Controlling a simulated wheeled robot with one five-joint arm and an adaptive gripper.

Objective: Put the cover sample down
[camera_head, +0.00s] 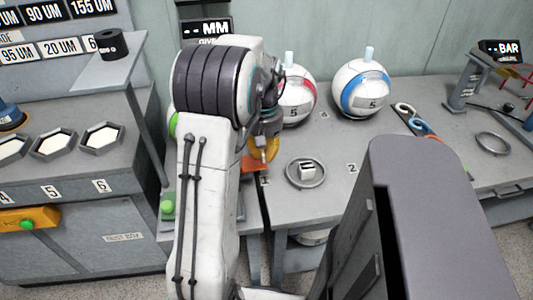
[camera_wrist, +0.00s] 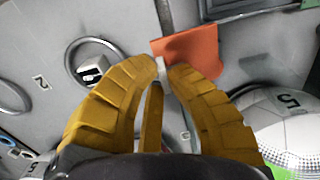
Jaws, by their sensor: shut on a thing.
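The cover sample looks like a flat orange square (camera_wrist: 193,48) just past my fingertips in the wrist view. It also shows in the head view as an orange patch (camera_head: 255,163), partly hidden by my arm. My gripper (camera_wrist: 163,72) has its two yellow fingers closed together, with a small pale piece between the tips at the sample's edge. In the head view my gripper (camera_head: 264,150) is low over the grey table (camera_head: 335,142), near the number 1 mark. I cannot tell whether the sample touches the table.
A metal ring (camera_head: 305,185) with a small white block (camera_head: 307,171) inside lies right of my gripper. A red-banded ball (camera_head: 297,97) and a blue-banded ball (camera_head: 361,90) stand behind. Another ring (camera_head: 492,143) lies far right. Clear table surrounds the number 2 mark.

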